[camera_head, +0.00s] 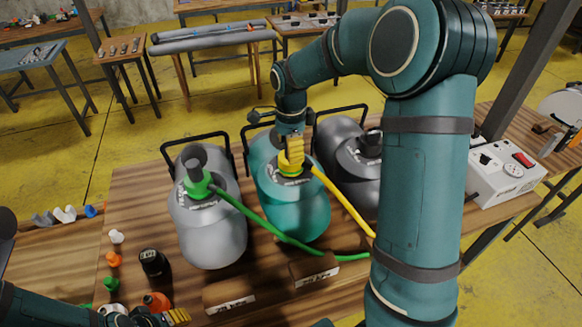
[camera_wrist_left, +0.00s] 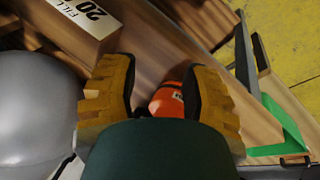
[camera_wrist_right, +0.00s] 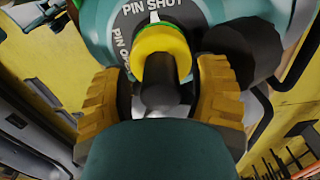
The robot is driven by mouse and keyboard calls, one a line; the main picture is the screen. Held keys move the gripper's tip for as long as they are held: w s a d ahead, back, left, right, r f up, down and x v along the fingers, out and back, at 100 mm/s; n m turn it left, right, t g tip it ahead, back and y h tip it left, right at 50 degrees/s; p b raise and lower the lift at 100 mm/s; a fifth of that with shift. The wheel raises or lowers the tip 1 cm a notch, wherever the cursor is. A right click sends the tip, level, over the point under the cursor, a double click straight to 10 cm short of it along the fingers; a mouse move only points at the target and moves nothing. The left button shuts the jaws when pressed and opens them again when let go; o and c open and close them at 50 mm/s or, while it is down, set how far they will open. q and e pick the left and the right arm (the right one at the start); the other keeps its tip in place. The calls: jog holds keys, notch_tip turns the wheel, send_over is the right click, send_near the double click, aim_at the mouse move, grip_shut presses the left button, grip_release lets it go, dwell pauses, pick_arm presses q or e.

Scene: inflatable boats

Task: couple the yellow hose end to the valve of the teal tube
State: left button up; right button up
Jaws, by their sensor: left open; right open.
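The teal tube (camera_head: 300,213) lies between two grey tubes on the wooden table. The yellow hose end (camera_head: 289,171) is at its valve, and its yellow hose (camera_head: 340,203) runs off to the right behind my right arm. My right gripper (camera_head: 290,152) is over the hose end, pointing down. In the right wrist view, its open fingers stand on both sides of the hose end's dark body, below a yellow ring (camera_wrist_right: 163,40). My left gripper (camera_wrist_left: 160,75) is open near an orange bottle (camera_wrist_left: 168,102).
The left grey tube (camera_head: 208,222) carries a green fitting (camera_head: 197,182) with a green hose (camera_head: 262,230) crossing in front of the teal tube. Labelled wooden blocks (camera_head: 230,297), a black cup (camera_head: 153,262) and small caps lie at the front. A white gauge box (camera_head: 505,178) stands right.

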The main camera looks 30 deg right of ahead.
notch_tip(320, 180, up, 12)
dwell(0.5)
dwell(0.5)
